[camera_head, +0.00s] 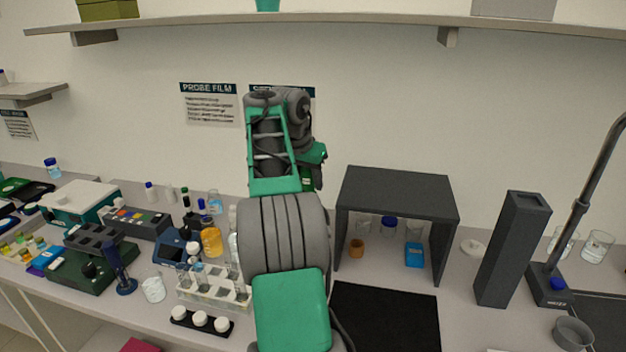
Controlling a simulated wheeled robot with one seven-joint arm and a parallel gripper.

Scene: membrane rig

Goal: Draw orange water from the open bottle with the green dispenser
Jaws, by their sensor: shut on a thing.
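A squat bottle of orange liquid (211,242) stands on the bench left of my arm, among other vessels. Its mouth is too small to make out clearly. My gripper (311,168) is beyond my raised arm, above the back of the bench, and mostly hidden by the arm. It is shut on a dark green thing, which appears to be the green dispenser (307,182); only a sliver of it shows. Its tip is hidden behind my arm. The gripper is up and right of the orange bottle, apart from it.
A tube rack (213,292) and a black strip with white caps (201,321) stand in front of the bottle. A dark shelter (398,190) and a tall dark column (510,250) stand to the right. A black mat (385,318) lies clear in front. A wall shelf (350,18) runs above.

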